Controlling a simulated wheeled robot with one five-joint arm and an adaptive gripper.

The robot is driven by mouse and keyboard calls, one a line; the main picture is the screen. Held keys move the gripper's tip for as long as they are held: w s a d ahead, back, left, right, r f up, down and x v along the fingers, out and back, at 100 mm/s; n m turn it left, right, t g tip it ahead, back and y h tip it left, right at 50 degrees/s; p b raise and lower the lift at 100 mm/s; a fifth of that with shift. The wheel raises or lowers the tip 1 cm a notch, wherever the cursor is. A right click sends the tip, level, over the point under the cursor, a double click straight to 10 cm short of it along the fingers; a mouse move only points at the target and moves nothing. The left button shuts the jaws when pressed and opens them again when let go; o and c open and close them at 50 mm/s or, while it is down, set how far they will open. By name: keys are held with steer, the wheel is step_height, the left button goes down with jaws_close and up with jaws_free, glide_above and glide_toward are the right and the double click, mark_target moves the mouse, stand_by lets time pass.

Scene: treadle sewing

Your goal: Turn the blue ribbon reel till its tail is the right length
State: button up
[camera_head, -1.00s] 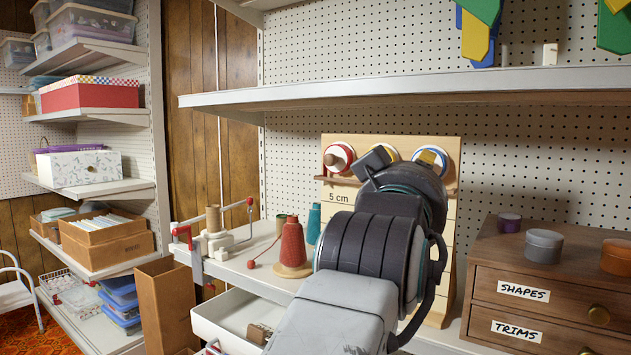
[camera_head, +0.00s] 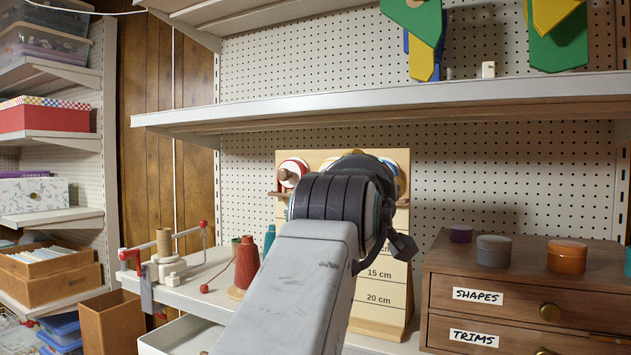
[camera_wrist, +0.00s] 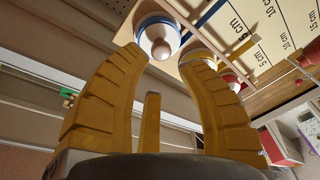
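In the wrist view the blue ribbon reel (camera_wrist: 146,20) has a white face, a blue rim and a round wooden knob (camera_wrist: 160,45) at its middle. A blue ribbon tail (camera_wrist: 211,13) runs from it across the board marked in cm (camera_wrist: 262,22); I cannot see its end.
A red-rimmed reel (camera_head: 292,172) is left of my arm, and a yellow strip (camera_wrist: 240,47) lies beside the blue tail. A red thread cone (camera_head: 246,266) and a clamp stand (camera_head: 165,265) are at left, a wooden drawer chest (camera_head: 500,275) at right. A shelf (camera_head: 400,102) spans above.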

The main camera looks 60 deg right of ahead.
steer(key=shift+w+d+n+y+b, duration=0.2)
steer(key=shift+d+n, duration=0.85)
steer(key=shift+n, duration=2.1)
steer(key=shift+w+d+n+y+b, duration=0.2)
steer(key=shift+d+n, duration=0.8)
steer(key=shift+n, duration=2.1)
steer(key=shift+w+d+n+b, duration=0.25)
steer(key=shift+d+n, duration=0.8)
steer(key=shift+n, duration=2.1)
steer(key=shift+c, duration=0.3)
jaws_close()
